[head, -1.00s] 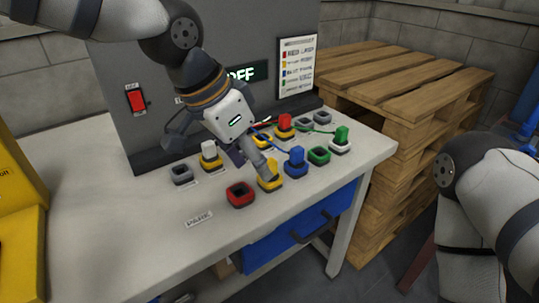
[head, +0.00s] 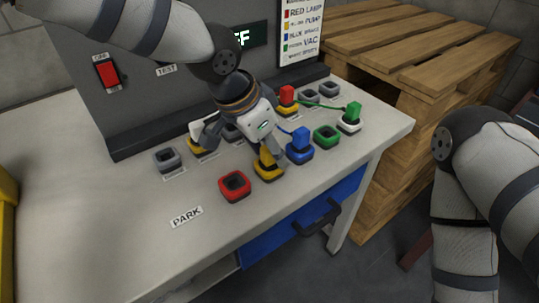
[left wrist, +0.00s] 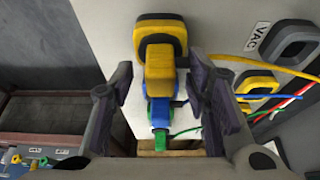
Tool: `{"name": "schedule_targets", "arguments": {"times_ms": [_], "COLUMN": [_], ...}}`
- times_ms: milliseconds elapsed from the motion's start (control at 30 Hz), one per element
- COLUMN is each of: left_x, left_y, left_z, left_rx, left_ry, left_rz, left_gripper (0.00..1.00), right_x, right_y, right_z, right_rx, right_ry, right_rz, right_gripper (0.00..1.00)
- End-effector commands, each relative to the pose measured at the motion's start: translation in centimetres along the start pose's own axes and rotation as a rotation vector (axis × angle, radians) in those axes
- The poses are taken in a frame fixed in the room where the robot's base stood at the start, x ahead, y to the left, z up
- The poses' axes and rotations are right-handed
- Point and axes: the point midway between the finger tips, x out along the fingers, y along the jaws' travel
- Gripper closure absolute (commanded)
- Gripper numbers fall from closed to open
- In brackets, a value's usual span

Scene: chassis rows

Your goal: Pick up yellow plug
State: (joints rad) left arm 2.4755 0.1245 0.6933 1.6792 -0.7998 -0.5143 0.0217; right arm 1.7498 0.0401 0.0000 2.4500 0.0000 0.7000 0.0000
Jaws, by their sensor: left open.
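The yellow plug (head: 267,157) stands upright in the yellow socket (head: 268,173) on the bench, in the front row between the red and blue sockets. In the left wrist view the plug (left wrist: 160,74) is between my two dark fingers, with the yellow socket (left wrist: 160,28) behind it. My left gripper (head: 240,143) is open at the plug, a finger on each side, and gaps show between fingers and plug. In the head view the gripper partly hides the plug. My right gripper is out of view; only its arm shows at the right.
The red socket (head: 235,186) is empty, left of the plug. A blue plug (head: 301,138) stands close on its right. A white plug (head: 198,133), red plug (head: 287,95) and green plug (head: 353,110) stand farther off. Thin cables cross the back. The bench front-left is clear.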

Motion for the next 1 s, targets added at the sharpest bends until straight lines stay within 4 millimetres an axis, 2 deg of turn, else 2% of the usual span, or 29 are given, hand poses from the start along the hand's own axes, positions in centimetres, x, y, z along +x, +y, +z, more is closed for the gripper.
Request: {"name": "schedule_targets", "arguments": {"times_ms": [133,300,333,633,767,867,1000], "left_x": [-0.2,-0.2,-0.2,-0.2,-1.1,-2.8,-7.5], "left_y": [0.0,0.0,0.0,0.0,-0.1,-0.1,1.9], "left_z": [-0.1,-0.1,-0.1,-0.1,-0.5,-1.2,-1.2], "left_rx": [0.001,0.001,0.001,0.000,0.000,0.001,0.007], "left_ry": [0.002,0.002,0.002,0.001,0.003,0.005,0.011], "left_rz": [-0.003,-0.002,-0.002,-0.002,-0.005,-0.006,-0.015], "left_gripper": [0.57,0.95,1.00,1.00,1.00,1.00,1.00], "right_x": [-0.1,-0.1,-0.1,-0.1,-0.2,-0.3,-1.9], "right_y": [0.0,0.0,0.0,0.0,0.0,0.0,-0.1], "right_z": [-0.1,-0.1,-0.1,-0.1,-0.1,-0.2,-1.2], "right_rx": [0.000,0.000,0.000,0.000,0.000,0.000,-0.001], "right_ry": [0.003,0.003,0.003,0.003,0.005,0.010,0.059], "right_rz": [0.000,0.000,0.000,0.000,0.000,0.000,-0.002], "right_gripper": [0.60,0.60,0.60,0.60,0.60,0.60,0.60]}}
